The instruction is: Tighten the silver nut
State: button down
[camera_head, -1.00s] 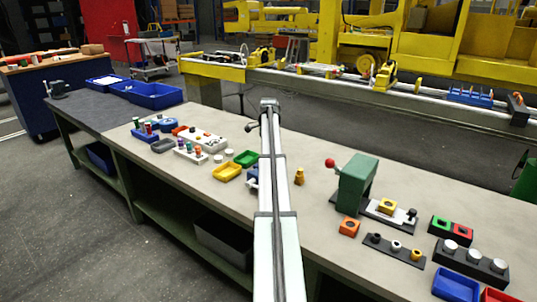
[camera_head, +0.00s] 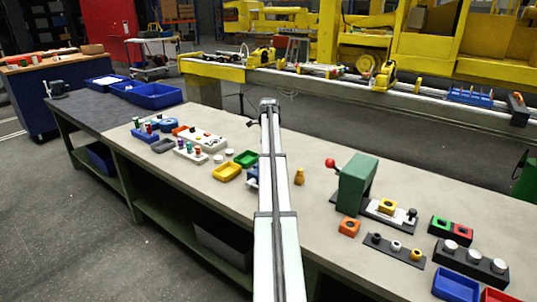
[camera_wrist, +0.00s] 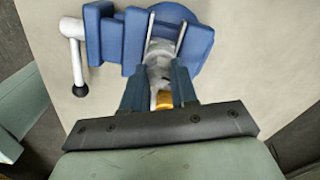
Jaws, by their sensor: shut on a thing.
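A blue vise (camera_wrist: 130,38) with a white handle bar stands below my gripper in the wrist view. In the head view the vise (camera_head: 252,176) is mostly hidden behind my arm. A silvery piece (camera_wrist: 159,60), which looks like the silver nut, sits between the vise jaws. My gripper (camera_wrist: 161,80) is shut on this piece, with one finger on each side of it. A gold-coloured part (camera_wrist: 164,99) shows between the fingers, nearer the palm. The threads and the exact contact are too small to make out.
The vise handle (camera_wrist: 77,65) sticks out to the left. In the head view, a yellow tray (camera_head: 227,172) and a green tray (camera_head: 246,158) lie left of my arm. A brass-coloured piece (camera_head: 299,176) and a green press (camera_head: 355,183) stand to the right.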

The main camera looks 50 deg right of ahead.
jog(key=m, duration=0.4)
jog(key=shift+m, duration=0.4)
jog(key=c, duration=1)
grip_release()
jog(key=shift+o, duration=0.2)
jog(key=n, duration=0.6)
jog(key=shift+n, duration=0.3)
jog(key=n, duration=0.3)
jog(key=shift+n, duration=1.2)
